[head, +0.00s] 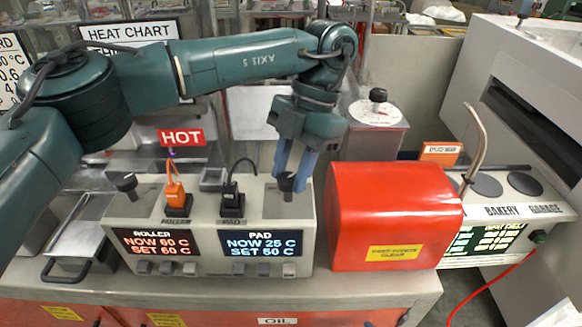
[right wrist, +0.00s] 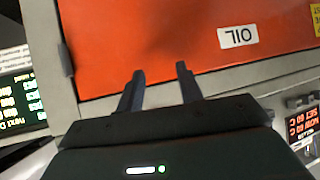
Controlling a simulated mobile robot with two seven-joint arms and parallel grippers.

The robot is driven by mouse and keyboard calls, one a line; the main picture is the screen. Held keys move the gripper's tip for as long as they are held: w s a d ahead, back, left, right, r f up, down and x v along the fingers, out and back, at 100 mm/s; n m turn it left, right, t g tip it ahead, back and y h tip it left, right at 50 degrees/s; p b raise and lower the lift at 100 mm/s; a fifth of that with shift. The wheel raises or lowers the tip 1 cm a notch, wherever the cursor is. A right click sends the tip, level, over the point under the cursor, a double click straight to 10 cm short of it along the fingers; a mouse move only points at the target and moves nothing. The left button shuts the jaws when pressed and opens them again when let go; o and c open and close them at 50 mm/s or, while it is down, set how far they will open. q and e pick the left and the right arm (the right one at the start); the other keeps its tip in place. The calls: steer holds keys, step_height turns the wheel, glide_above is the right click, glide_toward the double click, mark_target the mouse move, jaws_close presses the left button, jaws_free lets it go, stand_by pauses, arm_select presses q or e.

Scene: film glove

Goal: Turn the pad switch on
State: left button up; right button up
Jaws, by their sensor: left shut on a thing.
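The grey control box (head: 208,225) stands on the counter with a roller display (head: 157,246) and a pad display (head: 261,244). The pad display is lit and reads NOW 25 C, with a set value below it. The dark pad switch knob (head: 287,183) is on the box's top right. My left gripper (head: 290,178) points down with its blue fingers shut on this knob, partly hiding it. A matching roller knob (head: 127,183) is at the top left. My right gripper (right wrist: 158,82) is open and empty, its fingers apart before an orange panel.
An orange plug (head: 176,196) and a black plug (head: 231,197) stand between the knobs, with cables. A red rounded cover (head: 390,215) is close to the box's right. A HOT sign (head: 182,137) is behind. The OIL label (right wrist: 238,36) is on the orange front.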

steer(key=shift+w+r, duration=0.15)
steer(key=shift+w, duration=0.1)
arm_select(q)
steer(key=o, duration=1)
arm_select(e)
steer(key=shift+f, duration=0.2)
arm_select(q)
steer(key=shift+w+d+r, duration=0.15)
steer(key=shift+r, duration=0.4)
steer(key=p+v, duration=0.4)
steer(key=v, duration=0.8)
steer(key=shift+p, duration=0.4)
arm_select(e)
steer(key=shift+s+d+r+g+h, duration=0.3)
steer(key=shift+s+d+r+h, duration=0.1)
steer(key=shift+d+r, duration=0.25)
